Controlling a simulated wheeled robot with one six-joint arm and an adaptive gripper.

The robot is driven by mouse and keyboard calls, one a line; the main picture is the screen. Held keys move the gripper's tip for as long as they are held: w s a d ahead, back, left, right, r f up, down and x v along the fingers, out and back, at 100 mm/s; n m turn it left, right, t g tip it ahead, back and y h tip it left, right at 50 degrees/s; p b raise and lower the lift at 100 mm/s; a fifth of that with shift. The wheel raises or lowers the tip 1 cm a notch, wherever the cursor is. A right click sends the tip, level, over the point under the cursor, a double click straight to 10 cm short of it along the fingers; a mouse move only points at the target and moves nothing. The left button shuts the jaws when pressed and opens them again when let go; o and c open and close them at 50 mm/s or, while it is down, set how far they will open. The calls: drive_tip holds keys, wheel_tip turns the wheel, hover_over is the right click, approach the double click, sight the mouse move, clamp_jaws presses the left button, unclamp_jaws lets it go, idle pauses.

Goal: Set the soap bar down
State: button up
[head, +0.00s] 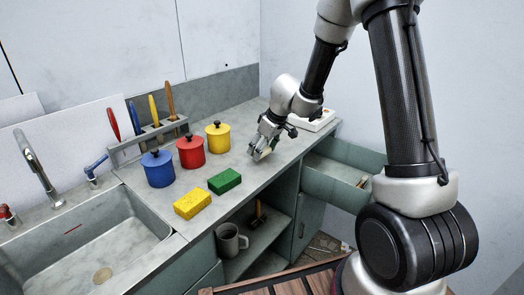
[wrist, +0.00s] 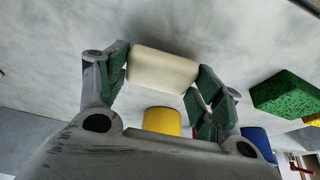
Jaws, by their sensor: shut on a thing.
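The soap bar (wrist: 162,70) is a cream block with rounded edges. In the wrist view my gripper (wrist: 164,82) is shut on it, with one green-padded finger at each end. In the head view my gripper (head: 264,150) points down over the right part of the grey worktop (head: 232,152), right of the yellow pot (head: 218,137). The soap is mostly hidden by the fingers there. The soap is close to the worktop, but I cannot tell whether it touches.
A green sponge (head: 224,181) and a yellow sponge (head: 192,203) lie near the front edge. Red (head: 191,151) and blue (head: 158,168) pots stand left. A white dish-like object (head: 318,120) is behind my gripper. An open drawer (head: 340,182) juts out at right; a sink (head: 95,250) is at left.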

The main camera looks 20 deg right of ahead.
drive_tip(key=shift+d+f, duration=0.1)
drive_tip(key=shift+f, duration=0.5)
drive_tip(key=shift+f, duration=0.15)
drive_tip(key=o, duration=1)
drive_tip(key=shift+o, duration=0.2)
